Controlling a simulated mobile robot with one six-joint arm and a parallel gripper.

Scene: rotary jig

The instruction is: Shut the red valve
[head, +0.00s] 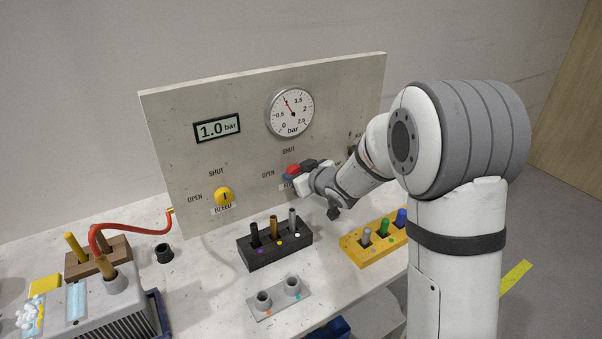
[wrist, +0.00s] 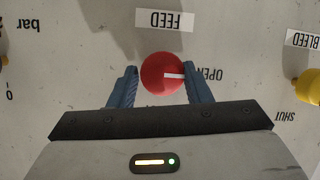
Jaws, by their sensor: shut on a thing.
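The red valve (wrist: 163,73) is a round knob on the grey panel (head: 350,90), between the FEED label (wrist: 165,20) and my gripper's body in the wrist view. Its white mark points right in that view, towards the word OPEN (wrist: 212,74). In the head view the valve (head: 292,170) is partly hidden by my gripper (head: 298,175), and SHUT (head: 288,150) is printed above it. In the wrist view the blue fingers of my gripper (wrist: 163,84) are closed on the knob from both sides.
A yellow BLEED knob (head: 224,196) stands left of the red valve, its mark upright. Black (head: 275,252) and yellow (head: 360,250) holders with pegs stand on the bench below.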

